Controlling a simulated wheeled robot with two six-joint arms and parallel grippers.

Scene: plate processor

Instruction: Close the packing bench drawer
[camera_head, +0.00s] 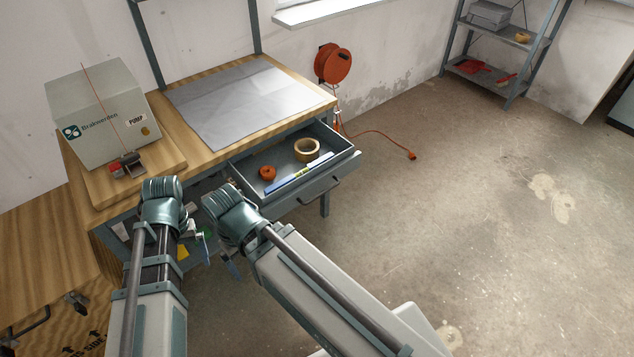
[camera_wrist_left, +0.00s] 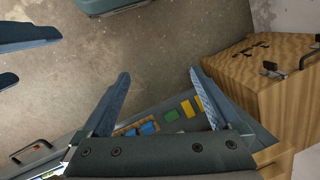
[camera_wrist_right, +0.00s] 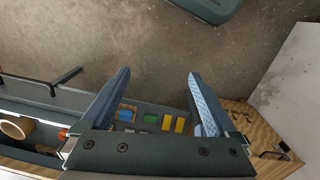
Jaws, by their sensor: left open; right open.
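The grey packing bench drawer (camera_head: 318,182) stands pulled out from the front of the wooden packing bench (camera_head: 191,137). Its handle (camera_head: 322,193) is on the front panel; handle (camera_wrist_right: 47,83) and drawer also show at the left of the right wrist view. Inside lie a tape roll (camera_head: 307,150), a small orange item (camera_head: 267,173) and a blue-and-white strip (camera_head: 289,180). My left gripper (camera_wrist_left: 158,75) is open and empty, left of the drawer in the head view. My right gripper (camera_wrist_right: 160,75) is open and empty, nearer the drawer, apart from its handle. The arms partly hide both grippers in the head view.
A cardboard box (camera_head: 105,117) and a grey mat (camera_head: 243,100) lie on the bench top. A shelf below holds several coloured items (camera_wrist_right: 150,118). A wooden crate (camera_wrist_left: 265,90) stands beside the bench. An orange cable reel (camera_head: 333,63) hangs behind.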

